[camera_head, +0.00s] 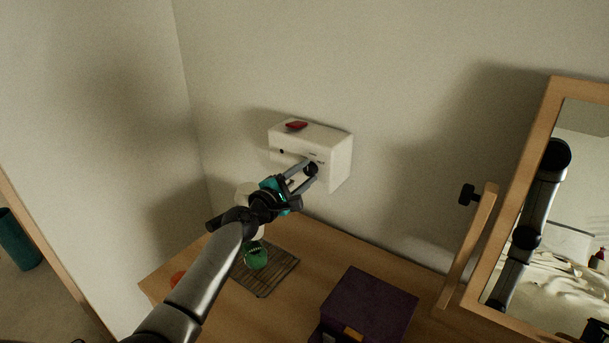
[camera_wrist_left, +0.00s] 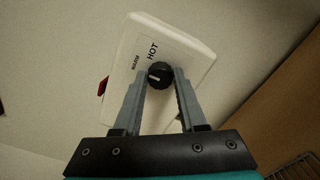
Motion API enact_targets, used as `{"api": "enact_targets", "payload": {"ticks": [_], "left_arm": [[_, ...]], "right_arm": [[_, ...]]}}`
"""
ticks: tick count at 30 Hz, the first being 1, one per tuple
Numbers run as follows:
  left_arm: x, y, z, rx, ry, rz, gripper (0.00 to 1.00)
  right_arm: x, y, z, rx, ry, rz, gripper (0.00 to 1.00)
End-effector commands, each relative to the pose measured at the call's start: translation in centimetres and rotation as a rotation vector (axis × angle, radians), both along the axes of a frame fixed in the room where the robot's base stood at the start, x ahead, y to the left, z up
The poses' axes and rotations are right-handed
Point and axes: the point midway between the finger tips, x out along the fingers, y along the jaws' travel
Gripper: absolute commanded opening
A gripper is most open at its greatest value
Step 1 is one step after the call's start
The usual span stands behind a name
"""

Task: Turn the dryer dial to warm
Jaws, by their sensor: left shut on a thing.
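The dryer is a white box (camera_head: 338,148) on the wall above the table, with a red piece (camera_head: 296,125) on top. It also fills the middle of the left wrist view (camera_wrist_left: 190,55). Its black round dial (camera_wrist_left: 158,75) has a pale pointer line, and the words WARM and HOT are printed beside it. The line lies nearly level in the picture; I cannot tell exactly which word it points to. My left gripper (camera_head: 310,172) is at the dryer's front, its fingers on either side of the dial and shut on it. My right gripper is not in view.
Below the dryer, a wooden table (camera_head: 313,256) holds a dark slatted mat (camera_head: 280,272), a green round item (camera_head: 256,256) and a dark purple box (camera_head: 368,300). A wood-framed mirror (camera_head: 543,120) stands at the right. The wall right of the dryer is clear.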

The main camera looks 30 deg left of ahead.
Motion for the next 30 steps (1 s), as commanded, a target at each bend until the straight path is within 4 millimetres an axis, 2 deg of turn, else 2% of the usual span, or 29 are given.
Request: {"api": "enact_targets", "payload": {"ticks": [6, 7, 14, 23, 30], "left_arm": [[0.0, 0.0, -0.1, -0.001, 0.002, -0.001, 0.0], [0.0, 0.0, -0.1, -0.001, 0.002, -0.001, 0.42], [0.0, 0.0, 0.0, -0.002, 0.001, 0.0, 0.67], [-0.1, 0.0, 0.0, -0.002, 0.0, 0.0, 0.69], [-2.1, 0.3, 0.0, -0.001, 0.002, 0.0, 0.69]], "right_arm": [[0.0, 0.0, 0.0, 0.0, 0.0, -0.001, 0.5], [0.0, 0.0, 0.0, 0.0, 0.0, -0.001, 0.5], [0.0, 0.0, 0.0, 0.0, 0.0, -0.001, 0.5], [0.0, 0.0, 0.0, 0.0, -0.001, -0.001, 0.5], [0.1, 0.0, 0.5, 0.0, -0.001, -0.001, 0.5]]}}
